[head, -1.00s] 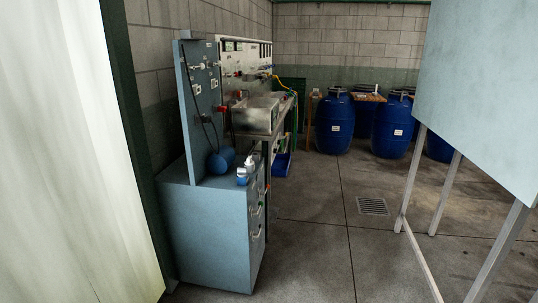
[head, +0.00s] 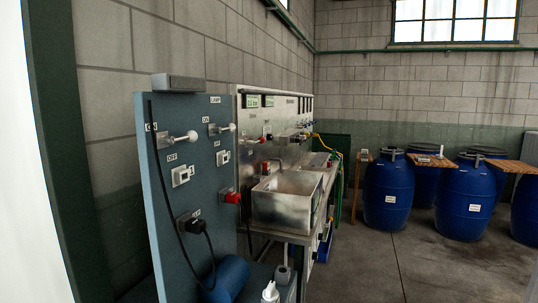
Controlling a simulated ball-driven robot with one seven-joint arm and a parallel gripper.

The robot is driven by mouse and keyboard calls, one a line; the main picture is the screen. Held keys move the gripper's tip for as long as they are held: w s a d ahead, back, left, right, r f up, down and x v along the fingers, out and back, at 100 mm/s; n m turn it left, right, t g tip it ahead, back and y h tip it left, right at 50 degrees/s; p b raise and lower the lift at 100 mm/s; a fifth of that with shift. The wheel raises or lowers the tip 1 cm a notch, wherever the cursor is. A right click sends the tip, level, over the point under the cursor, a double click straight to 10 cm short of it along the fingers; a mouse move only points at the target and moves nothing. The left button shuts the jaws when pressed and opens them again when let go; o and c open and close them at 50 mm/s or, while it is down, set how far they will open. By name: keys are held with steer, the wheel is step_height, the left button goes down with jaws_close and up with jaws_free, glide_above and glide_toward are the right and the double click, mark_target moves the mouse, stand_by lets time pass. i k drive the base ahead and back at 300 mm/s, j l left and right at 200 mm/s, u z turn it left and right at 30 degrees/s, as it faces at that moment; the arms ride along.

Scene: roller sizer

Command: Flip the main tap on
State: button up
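I cannot pick out which fitting is the main tap. A blue-grey upright panel (head: 165,225) at left centre carries a pale ball-ended lever (head: 192,136) between ON and OFF labels. A second, smaller lever (head: 230,127) sits to its right under a LAMP label. Behind it, a metal panel (head: 243,165) has small red-marked fittings, too small to tell apart. A red fitting (head: 232,198) sticks out beside the steel sink (head: 290,207). My gripper is not in view.
A blue cylinder (head: 230,278) and a white-topped bottle (head: 270,292) are at the bottom of the panel. Blue barrels (head: 388,195) and wooden boards (head: 432,160) stand at the back right. Bare concrete floor (head: 390,262) is open right of the bench.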

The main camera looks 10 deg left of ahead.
mark_target(261, 140)
steer(key=i+u, duration=0.2)
steer(key=i, duration=0.2)
steer(key=i+l+u, duration=0.25)
steer(key=i, duration=0.15)
steer(key=i+l+u, duration=0.2)
steer(key=i, duration=0.2)
steer(key=i+l+u, duration=0.5)
steer(key=l, duration=0.15)
steer(key=i+l+u, duration=0.2)
steer(key=l, duration=0.2)
